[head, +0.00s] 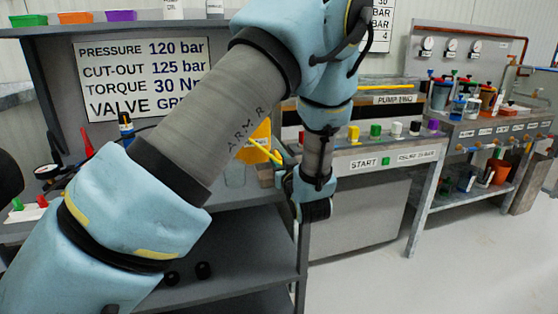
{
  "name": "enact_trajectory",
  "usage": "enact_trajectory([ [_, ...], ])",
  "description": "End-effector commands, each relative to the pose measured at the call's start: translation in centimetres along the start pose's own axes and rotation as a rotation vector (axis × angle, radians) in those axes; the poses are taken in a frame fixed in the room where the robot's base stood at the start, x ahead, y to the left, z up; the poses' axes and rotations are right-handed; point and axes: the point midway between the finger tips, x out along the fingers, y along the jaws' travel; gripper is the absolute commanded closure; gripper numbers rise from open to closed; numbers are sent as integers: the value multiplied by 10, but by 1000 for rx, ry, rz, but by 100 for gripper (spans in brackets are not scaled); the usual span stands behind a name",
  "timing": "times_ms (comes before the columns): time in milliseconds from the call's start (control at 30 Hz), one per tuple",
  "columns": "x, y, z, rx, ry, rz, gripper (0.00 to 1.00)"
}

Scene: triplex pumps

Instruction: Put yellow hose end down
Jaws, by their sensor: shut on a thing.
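My gripper (284,178) is near the picture's middle, at the right end of the grey bench, its fingers small and partly hidden by my wrist. A thin yellow hose (264,152) slants down to the right toward the fingers. My gripper is shut on its end, though the grip itself is hard to see. My arm crosses the view and hides part of the bench behind it.
The pump bench (362,162) with coloured knobs is close on the right. A second bench (482,128) stands farther right. The floor (400,285) in front is clear.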

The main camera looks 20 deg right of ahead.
Motion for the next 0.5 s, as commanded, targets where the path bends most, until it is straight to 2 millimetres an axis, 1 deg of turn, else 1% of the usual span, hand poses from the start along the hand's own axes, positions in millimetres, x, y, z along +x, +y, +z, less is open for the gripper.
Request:
enact_trajectory([
  [267, 0, 0, 2, -2, 1, 0, 100],
  [500, 0, 0, 9, -2, 1, 0, 100],
])
